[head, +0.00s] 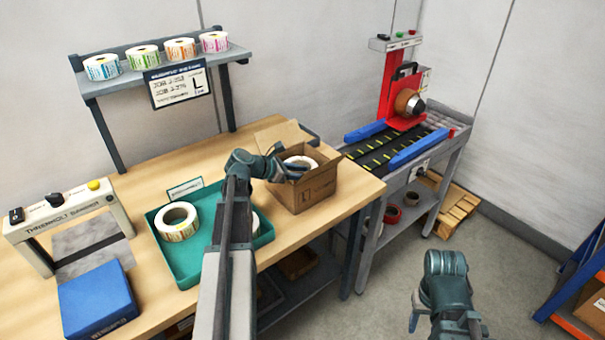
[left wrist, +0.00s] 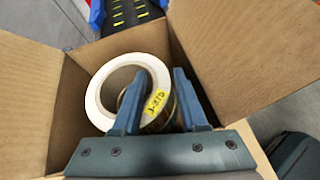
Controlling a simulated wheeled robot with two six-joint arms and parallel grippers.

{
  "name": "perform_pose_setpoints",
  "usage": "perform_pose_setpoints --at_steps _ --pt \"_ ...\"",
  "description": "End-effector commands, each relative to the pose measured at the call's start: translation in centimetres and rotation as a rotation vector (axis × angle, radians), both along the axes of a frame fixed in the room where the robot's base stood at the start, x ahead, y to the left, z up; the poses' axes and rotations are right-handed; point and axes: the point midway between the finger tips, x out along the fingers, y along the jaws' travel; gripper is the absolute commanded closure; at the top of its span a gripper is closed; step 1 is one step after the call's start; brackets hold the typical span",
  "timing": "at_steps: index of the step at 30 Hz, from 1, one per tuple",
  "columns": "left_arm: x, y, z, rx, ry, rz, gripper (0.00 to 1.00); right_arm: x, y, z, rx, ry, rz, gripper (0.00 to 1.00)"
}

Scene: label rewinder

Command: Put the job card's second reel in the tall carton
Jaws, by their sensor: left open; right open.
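The open brown carton (head: 318,193) stands at the right end of the wooden bench. A white reel with a yellow tag (left wrist: 155,103) lies inside it; its top also shows in the head view (head: 302,160). My left gripper (left wrist: 156,100) is open over the carton, its fingers reaching down at the reel's near edge; I cannot tell whether they touch it. My right gripper (head: 446,322) is open and empty, over the floor at lower right.
A teal tray (head: 189,272) holds a white reel (head: 177,222) and another mostly hidden behind my left arm. Several coloured reels stand on the shelf (head: 150,74). A red-and-blue rewinder (head: 400,122) stands right of the bench. A blue box (head: 97,299) sits at front left.

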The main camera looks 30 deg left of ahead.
Motion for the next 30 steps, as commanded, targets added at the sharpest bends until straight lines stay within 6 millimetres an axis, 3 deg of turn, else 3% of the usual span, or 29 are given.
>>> perform_pose_setpoints --at_steps 6,15,21,30 --pt "-3.2 1.9 2.8 0.000 0.000 0.004 0.58 0.0 0.0 2.8 0.000 0.000 0.000 0.50" --pt "-7.4 4.4 5.3 -0.001 0.000 0.003 0.58 0.0 0.0 5.3 0.000 0.000 0.000 0.50" --pt "-8.8 5.3 6.0 0.000 0.000 0.000 0.58 0.0 0.0 6.0 0.000 0.000 0.000 0.50" --pt "-9.0 5.4 6.0 0.000 0.000 0.000 0.58 0.0 0.0 6.0 0.000 0.000 0.000 0.50"
